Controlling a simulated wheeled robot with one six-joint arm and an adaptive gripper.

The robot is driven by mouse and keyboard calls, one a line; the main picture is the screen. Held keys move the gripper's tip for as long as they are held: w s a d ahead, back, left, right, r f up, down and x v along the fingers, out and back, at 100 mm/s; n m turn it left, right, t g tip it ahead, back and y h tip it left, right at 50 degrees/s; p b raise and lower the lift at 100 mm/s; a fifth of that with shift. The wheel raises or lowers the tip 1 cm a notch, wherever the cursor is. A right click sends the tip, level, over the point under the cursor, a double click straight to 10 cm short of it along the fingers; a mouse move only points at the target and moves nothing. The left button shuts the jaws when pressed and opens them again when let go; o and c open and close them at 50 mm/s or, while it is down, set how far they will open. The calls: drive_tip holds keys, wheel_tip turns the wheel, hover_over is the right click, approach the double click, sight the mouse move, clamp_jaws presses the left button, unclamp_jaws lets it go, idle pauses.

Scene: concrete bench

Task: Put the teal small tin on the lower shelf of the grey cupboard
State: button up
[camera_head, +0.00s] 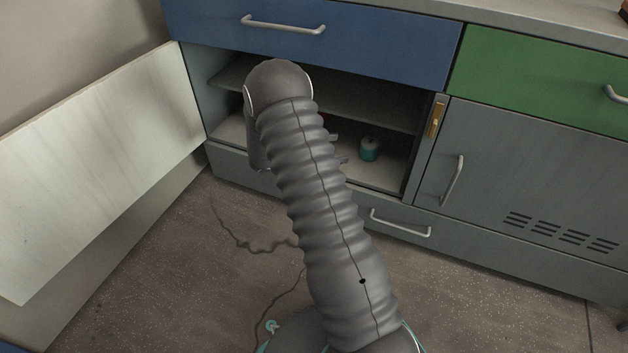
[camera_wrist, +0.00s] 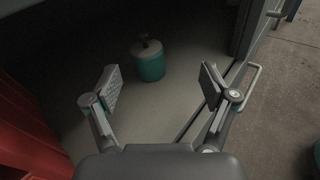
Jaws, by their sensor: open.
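The teal small tin (camera_head: 369,149) stands upright on the lower shelf (camera_head: 385,174) of the open grey cupboard, toward its right side. It also shows in the wrist view (camera_wrist: 150,62), with a grey lid and a dark knob on top. My gripper (camera_wrist: 158,88) is open and empty in the wrist view. The tin stands apart from both fingers, a little beyond the fingertips. In the head view my arm hides most of my gripper and part of the cupboard's inside.
The pale cupboard door (camera_head: 110,165) stands wide open at the left. An upper shelf (camera_head: 350,100) spans the cupboard above the tin. A blue drawer (camera_head: 310,35) and a green drawer (camera_head: 550,75) are above, and a shut grey door (camera_head: 530,185) is at right. A red surface (camera_wrist: 30,125) lies left in the wrist view.

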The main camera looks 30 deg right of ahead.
drive_tip(key=s+a+r+m+g+y, duration=0.1)
drive_tip(key=s+a+r+m+y, duration=0.3)
drive_tip(key=s+r, duration=0.4)
drive_tip(key=s+a+r+m+t+y, duration=0.4)
drive_tip(key=s+a+r+m+y, duration=0.1)
drive_tip(key=s+a, duration=0.5)
drive_tip(key=s+a+r+m+t+y, duration=0.5)
drive_tip(key=s+a+r+m+y, duration=0.1)
drive_tip(key=s+a+r, duration=0.3)
drive_tip(key=shift+s+a+r+y, duration=0.35)
drive_tip(key=shift+s+a+y, duration=0.4)
drive_tip(key=shift+s, duration=0.45)
drive_tip(key=shift+d, duration=0.15)
